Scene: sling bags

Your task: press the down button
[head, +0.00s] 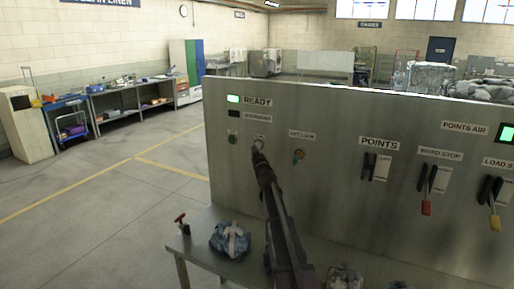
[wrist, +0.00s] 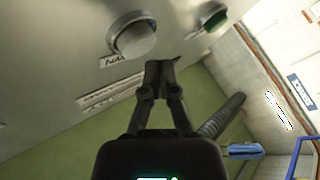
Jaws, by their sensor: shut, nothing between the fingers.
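A round grey button (wrist: 134,38) in a metal collar sits on the steel panel in the wrist view, with a small, partly hidden label below it. A green button (wrist: 211,20) sits to its right; it also shows in the head view (head: 233,138) at the panel's left. I cannot read which button is marked down. My gripper (wrist: 161,68) is shut and empty, its fingertips just below and right of the grey button in the wrist view. In the head view my gripper (head: 257,147) covers much of that button. Contact cannot be told.
The steel panel (head: 335,195) also carries a lit READY lamp (head: 233,99), a small selector knob (head: 298,156) and several levers to the right. Open floor lies left.

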